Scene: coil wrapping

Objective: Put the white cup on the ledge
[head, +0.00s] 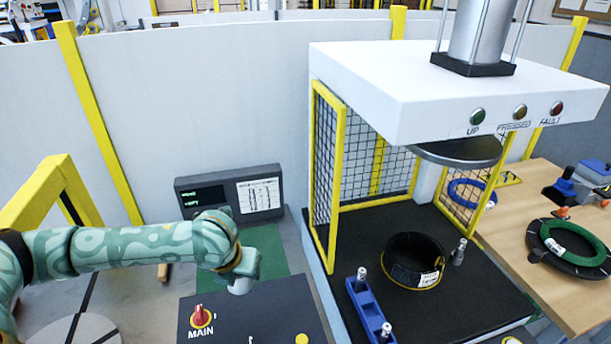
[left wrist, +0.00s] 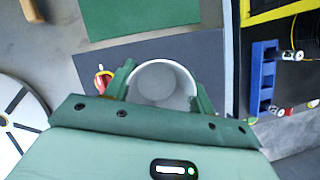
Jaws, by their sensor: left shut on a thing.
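The white cup (left wrist: 162,82) sits between the two green fingers of my left gripper (left wrist: 163,92) in the left wrist view. I look down into its open, empty round mouth. In the head view my left gripper (head: 244,264) is shut on the cup (head: 240,286), which hangs over the far edge of the dark MAIN panel (head: 262,308). Most of the cup's side is hidden by the gripper. I cannot tell for sure which surface is the ledge. My right gripper is not in view.
A red knob (head: 201,316) stands up on the panel, left of the cup. A green mat (head: 266,249) and a dark display box (head: 230,190) lie behind. To the right is a press with a yellow mesh guard (head: 326,170), a black coil (head: 412,262) and a blue holder (head: 368,310).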

